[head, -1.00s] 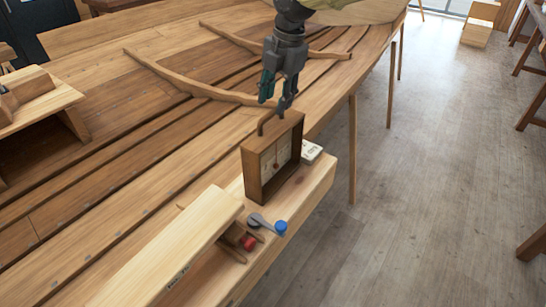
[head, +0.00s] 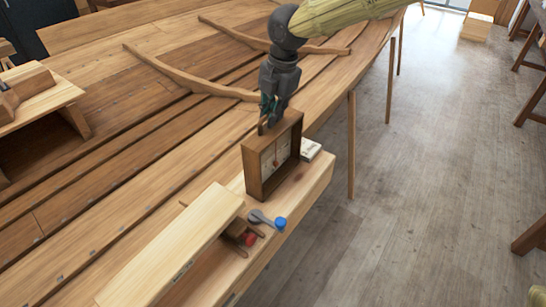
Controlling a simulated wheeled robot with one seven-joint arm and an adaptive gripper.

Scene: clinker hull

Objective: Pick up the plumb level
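The plumb level (head: 257,172) is an upright dark wooden frame with a pale face and a handle on top. It stands on the light wooden bench or plank at the hull's edge. My gripper (head: 269,125) points down at the top of the frame, with its fingers at the handle. The fingers and the frame's top hide much of the handle. I cannot tell whether the fingers are closed on it.
A small white box (head: 310,149) sits right behind the level. In front lie a blue-capped item (head: 280,224), a grey tool (head: 260,218) and a red item (head: 250,239). A long light wooden box (head: 175,250) is at front left. Open floor (head: 400,220) lies to the right.

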